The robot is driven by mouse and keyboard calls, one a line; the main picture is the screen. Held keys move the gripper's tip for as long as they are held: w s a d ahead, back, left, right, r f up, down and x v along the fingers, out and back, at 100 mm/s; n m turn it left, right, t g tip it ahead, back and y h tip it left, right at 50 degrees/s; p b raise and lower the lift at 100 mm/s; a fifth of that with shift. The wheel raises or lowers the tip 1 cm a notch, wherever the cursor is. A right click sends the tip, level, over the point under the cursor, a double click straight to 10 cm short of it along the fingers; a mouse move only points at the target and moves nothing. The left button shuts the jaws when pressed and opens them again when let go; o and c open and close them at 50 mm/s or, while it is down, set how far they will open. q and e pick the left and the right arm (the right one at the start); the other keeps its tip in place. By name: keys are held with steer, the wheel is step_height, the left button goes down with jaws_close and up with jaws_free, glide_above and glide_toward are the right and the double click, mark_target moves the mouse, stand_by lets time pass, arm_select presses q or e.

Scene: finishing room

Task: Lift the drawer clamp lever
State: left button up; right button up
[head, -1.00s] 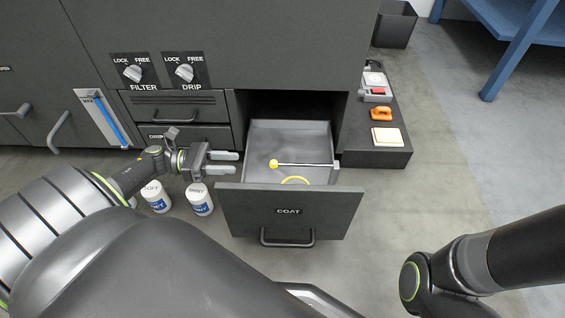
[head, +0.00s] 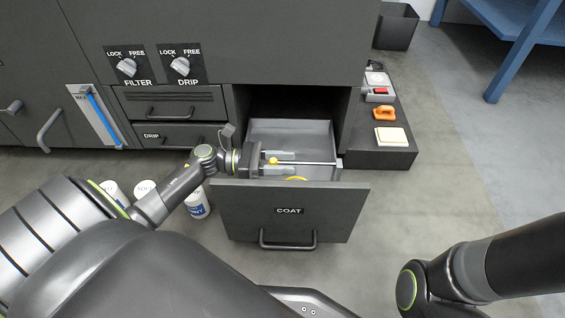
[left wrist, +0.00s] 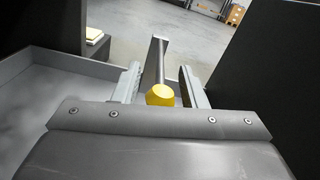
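The clamp lever is a thin metal rod (head: 308,163) with a yellow knob (head: 273,160). It lies across the open grey drawer marked COAT (head: 345,205). My left gripper (head: 284,163) is inside the drawer opening, at the lever's knob end. In the left wrist view, the yellow knob (left wrist: 160,95) and rod (left wrist: 155,62) lie between the two spread fingers (left wrist: 160,86), with gaps on both sides. The fingers partly cover the lever in the head view. My right arm shows at the lower right, but its gripper is out of view.
A yellow curved piece (head: 296,179) shows low in the drawer. A dark ledge (head: 385,157) on the right holds an orange part (head: 384,113) and a pale block (head: 391,136). White jars (head: 198,205) stand on the floor left of the drawer.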

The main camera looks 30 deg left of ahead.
arm_select(q)
jaws_close()
